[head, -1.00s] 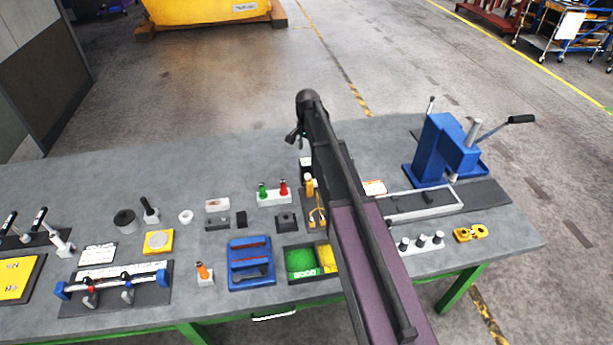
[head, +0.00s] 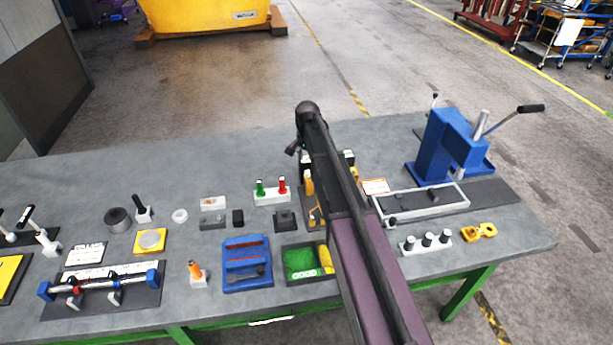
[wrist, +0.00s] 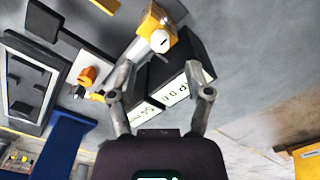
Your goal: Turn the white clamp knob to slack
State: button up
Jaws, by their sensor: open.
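The white knob (wrist: 160,41) shows as a small pale disc on a yellow-orange clamp body (wrist: 153,20) at the top of the wrist view. My gripper (wrist: 160,70) is open, with one finger on each side of the picture. The knob appears beyond the fingertips and roughly centred between them; I see no contact. In the head view my arm hides the gripper and most of the yellow-orange fixture (head: 309,184); I cannot make out the knob there.
Black blocks with white labels (wrist: 174,92) stand close by, partly between my fingers in the wrist view. In the head view a blue press (head: 445,145) and a grey tray (head: 462,203) stand right of my arm. Red and green pegs (head: 271,192) stand left.

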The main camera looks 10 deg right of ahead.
aim_at(307, 172)
jog(key=shift+f+b, duration=2.5)
jog(key=shift+f, duration=0.3)
grip_shut()
jog(key=shift+a, duration=0.15)
